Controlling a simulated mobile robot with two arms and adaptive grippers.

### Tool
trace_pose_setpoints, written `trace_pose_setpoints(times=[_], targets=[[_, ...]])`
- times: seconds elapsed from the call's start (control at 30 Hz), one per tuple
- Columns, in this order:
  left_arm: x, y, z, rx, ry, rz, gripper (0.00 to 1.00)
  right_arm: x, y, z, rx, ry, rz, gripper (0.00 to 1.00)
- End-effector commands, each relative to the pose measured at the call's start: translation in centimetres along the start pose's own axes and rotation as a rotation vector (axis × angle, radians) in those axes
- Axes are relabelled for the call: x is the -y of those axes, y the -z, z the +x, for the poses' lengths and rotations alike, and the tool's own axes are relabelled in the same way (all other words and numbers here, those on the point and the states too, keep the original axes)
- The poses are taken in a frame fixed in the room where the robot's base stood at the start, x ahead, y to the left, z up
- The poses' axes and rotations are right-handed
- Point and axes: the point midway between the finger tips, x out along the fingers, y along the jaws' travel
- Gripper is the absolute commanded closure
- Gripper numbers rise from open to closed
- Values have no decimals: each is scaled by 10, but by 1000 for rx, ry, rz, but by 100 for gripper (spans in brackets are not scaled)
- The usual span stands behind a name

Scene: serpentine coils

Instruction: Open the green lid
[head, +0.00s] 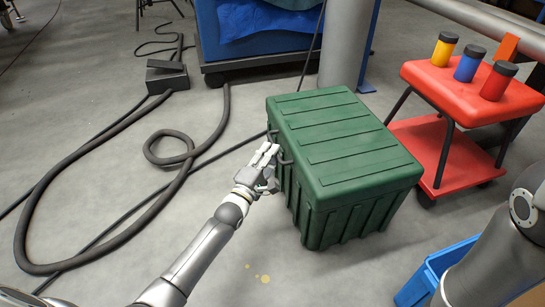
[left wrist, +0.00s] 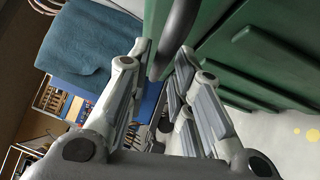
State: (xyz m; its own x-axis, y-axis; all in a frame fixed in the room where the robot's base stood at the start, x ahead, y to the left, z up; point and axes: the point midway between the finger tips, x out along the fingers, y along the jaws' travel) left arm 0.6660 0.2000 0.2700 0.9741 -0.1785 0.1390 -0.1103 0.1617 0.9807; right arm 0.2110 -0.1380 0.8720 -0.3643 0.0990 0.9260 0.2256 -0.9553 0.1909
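The green lid (head: 340,140) is ribbed and lies flat and closed on a green box (head: 345,222) on the floor. A dark handle (head: 284,155) sticks out from its left side. In the left wrist view the handle (left wrist: 174,38) is a dark curved bar that reaches down between the fingertips. My left gripper (head: 268,154) is at the handle; in the left wrist view its fingers (left wrist: 163,58) are spread on both sides of the bar with gaps visible. Whether a finger touches the bar is unclear. My right gripper is out of view.
A red cart (head: 440,155) with yellow, blue and red canisters stands right of the box. A blue bin (head: 425,280) is at the lower right. A thick dark hose (head: 110,135) coils over the floor at left. A grey post (head: 346,45) stands behind the box.

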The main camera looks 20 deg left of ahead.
Motion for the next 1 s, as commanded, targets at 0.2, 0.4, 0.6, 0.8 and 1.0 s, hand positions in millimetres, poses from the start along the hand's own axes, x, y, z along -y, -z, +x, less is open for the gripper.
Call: trace_pose_setpoints(times=[0.2, 0.4, 0.6, 0.8, 1.0], targets=[[1, 0, 16, 0, 1, -1, 79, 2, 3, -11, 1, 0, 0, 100], [0, 0, 18, 0, 2, -1, 79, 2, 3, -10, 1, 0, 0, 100], [0, 0, 18, 0, 2, -1, 93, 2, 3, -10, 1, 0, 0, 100], [0, 0, 18, 0, 2, -1, 100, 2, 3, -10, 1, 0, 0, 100], [0, 0, 18, 0, 2, 0, 100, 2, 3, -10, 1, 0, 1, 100]])
